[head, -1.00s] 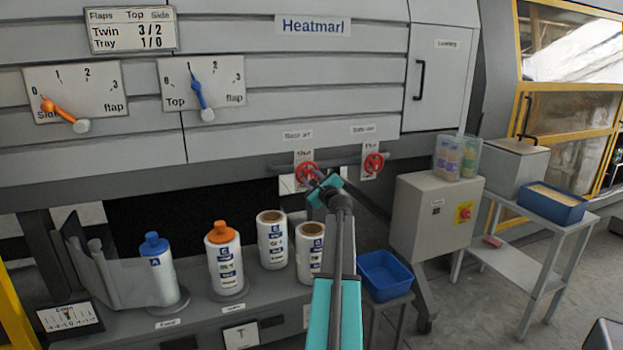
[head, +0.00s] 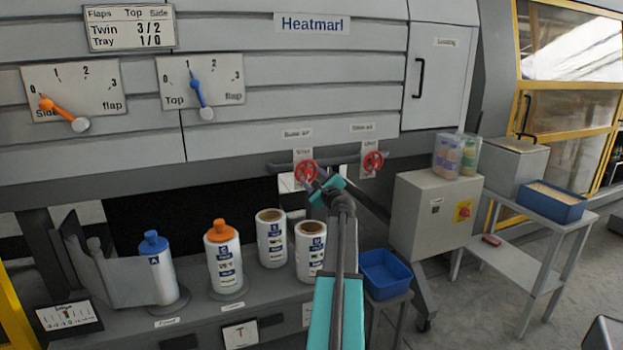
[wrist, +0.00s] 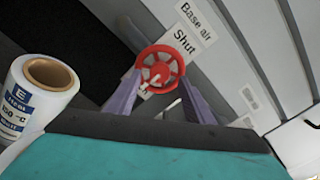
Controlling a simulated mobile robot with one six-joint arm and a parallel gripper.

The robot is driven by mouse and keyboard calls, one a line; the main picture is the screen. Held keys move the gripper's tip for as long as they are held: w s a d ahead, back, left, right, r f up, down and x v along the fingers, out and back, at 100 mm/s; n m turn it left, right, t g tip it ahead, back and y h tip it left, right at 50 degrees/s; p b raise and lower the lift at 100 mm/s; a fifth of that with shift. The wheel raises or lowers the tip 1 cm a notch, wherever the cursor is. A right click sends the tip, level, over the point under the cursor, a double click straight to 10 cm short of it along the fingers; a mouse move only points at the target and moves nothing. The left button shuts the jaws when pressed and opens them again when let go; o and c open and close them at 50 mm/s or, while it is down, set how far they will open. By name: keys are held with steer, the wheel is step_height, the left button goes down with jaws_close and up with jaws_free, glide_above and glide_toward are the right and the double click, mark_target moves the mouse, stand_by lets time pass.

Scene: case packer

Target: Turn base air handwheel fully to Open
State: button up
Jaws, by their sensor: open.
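The base air handwheel is the left red wheel (head: 305,171) on the pipe under the machine panel. In the wrist view the red wheel (wrist: 160,68) sits just beyond my fingertips, below a plate (wrist: 196,22) reading "Base air" and "Shut". A pale pointer lies across the wheel's lower part, near the plate's covered end. My gripper (wrist: 160,98) is open, with one purple finger on each side of the wheel's lower half. I cannot tell whether the fingers touch the rim. In the head view my gripper (head: 318,186) is just below and right of the wheel.
A second red handwheel (head: 373,162) is on the same pipe to the right. White rolls (head: 271,240) and glue bottles stand on the ledge below left. A grey cabinet (head: 425,225) and a blue bin (head: 384,273) are to the right.

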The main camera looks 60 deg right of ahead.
steer(key=b+v, duration=0.1)
steer(key=v, duration=1)
steer(key=shift+s+a, duration=0.2)
stand_by(0.6)
